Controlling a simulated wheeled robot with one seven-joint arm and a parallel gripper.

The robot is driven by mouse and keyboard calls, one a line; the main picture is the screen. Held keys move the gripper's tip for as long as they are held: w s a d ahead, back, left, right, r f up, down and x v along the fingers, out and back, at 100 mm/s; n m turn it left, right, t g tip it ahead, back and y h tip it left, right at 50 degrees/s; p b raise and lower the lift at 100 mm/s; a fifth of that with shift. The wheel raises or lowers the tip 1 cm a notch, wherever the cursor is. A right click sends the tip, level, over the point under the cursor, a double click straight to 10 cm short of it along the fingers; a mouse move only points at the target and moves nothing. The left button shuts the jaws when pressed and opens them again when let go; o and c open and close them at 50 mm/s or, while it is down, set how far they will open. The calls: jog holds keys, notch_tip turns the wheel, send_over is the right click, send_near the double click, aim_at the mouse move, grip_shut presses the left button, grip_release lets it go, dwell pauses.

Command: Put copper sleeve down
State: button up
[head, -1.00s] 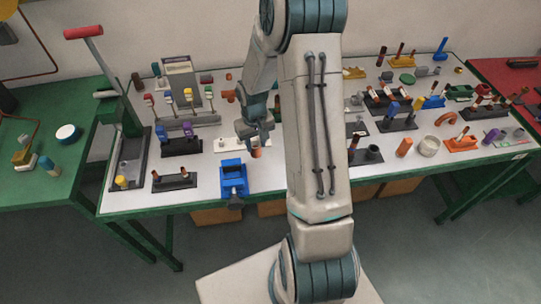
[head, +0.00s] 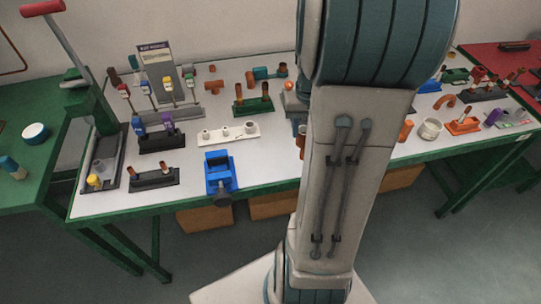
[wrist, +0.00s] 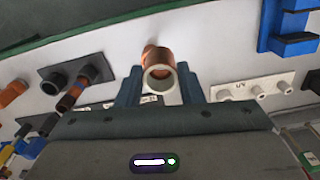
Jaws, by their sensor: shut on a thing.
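The copper sleeve (wrist: 157,55) is a short copper-coloured tube with a pale ring at its near end. In the wrist view it sits between the two blue fingers of my gripper (wrist: 159,85), which is shut on it. The sleeve points toward the white tabletop (wrist: 215,50); I cannot tell whether it touches. In the head view my arm hides most of the gripper. A copper-coloured piece (head: 301,142) shows at the arm's left edge, probably the held sleeve.
A blue vise (head: 219,174) stands at the front edge, left of my arm. A white plate with pegs (head: 229,132) and a green stand with copper tubes (head: 253,106) are behind it. Bare tabletop surrounds the sleeve.

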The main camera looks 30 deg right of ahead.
jog(key=shift+w+a+f+p, duration=0.1)
jog(key=shift+w+a+f, duration=0.7)
jog(key=shift+a+f, duration=0.6)
jog(key=shift+w+a+f+p, duration=0.15)
jog(key=shift+w+a+f, duration=0.6)
jog(key=shift+a+f, duration=0.7)
jog(key=shift+w+a+f+p, duration=0.1)
jog(key=shift+w+a+f, duration=0.8)
jog(key=shift+f, duration=0.9)
jog(key=shift+s+a, duration=0.1)
jog(key=shift+f, duration=0.25)
jog(key=o, duration=1)
jog(key=shift+r, duration=0.1)
jog(key=shift+r, duration=0.1)
